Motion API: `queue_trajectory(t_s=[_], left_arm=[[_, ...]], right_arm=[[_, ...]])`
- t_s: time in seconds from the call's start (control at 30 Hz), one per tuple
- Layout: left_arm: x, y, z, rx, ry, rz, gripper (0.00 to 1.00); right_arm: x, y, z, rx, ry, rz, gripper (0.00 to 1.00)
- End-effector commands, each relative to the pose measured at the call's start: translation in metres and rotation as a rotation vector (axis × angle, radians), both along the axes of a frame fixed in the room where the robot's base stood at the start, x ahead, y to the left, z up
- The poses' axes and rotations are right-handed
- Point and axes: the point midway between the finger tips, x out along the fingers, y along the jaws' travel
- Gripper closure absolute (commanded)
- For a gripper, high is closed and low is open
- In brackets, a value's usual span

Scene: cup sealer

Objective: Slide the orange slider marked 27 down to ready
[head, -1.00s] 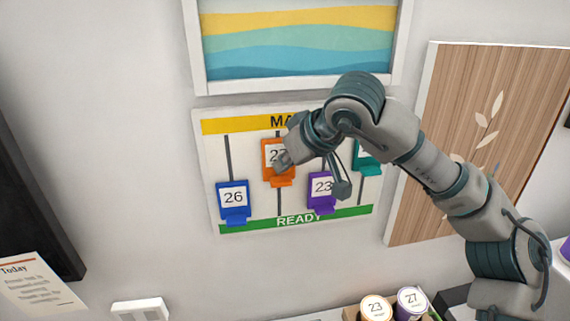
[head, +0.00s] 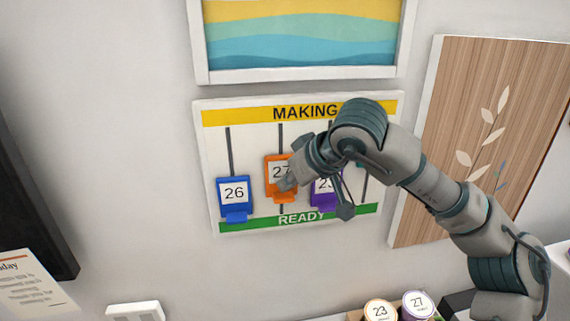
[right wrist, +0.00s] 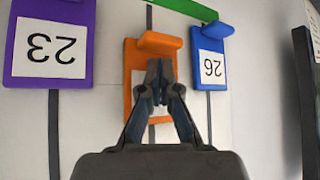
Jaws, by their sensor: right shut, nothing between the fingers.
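The orange slider (head: 278,165) marked 27 is about midway on its slot in the white board, below the yellow MAKING band (head: 250,114) and above the green READY band (head: 258,224). It sits higher than the blue slider beside it. My right gripper (head: 284,186) is shut, with its fingertips at the lower front of the orange slider. In the right wrist view, the shut fingertips (right wrist: 158,82) overlap the orange slider (right wrist: 133,60) just by its protruding ledge; contact is hard to judge. My left gripper is not in view.
The blue slider (head: 235,194) marked 26 is low on the left. The purple slider (head: 324,200) marked 23 is low on the right, partly behind my gripper. Labelled cups (head: 379,311) stand below right.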

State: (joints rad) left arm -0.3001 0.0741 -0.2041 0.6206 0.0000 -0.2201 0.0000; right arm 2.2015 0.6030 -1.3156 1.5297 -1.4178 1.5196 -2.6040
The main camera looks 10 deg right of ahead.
Motion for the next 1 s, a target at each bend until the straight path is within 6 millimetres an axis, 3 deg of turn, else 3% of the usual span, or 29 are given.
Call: queue_trajectory(t_s=[0.5,0.77,1.0], left_arm=[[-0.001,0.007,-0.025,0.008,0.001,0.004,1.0],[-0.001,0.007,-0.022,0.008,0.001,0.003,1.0],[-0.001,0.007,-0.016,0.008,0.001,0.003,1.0]], right_arm=[[0.001,-0.001,-0.039,0.002,0.0,0.001,1.0],[-0.001,-0.001,-0.034,0.003,-0.002,0.001,1.0],[-0.021,-0.001,-0.021,0.003,-0.003,0.004,1.0]])
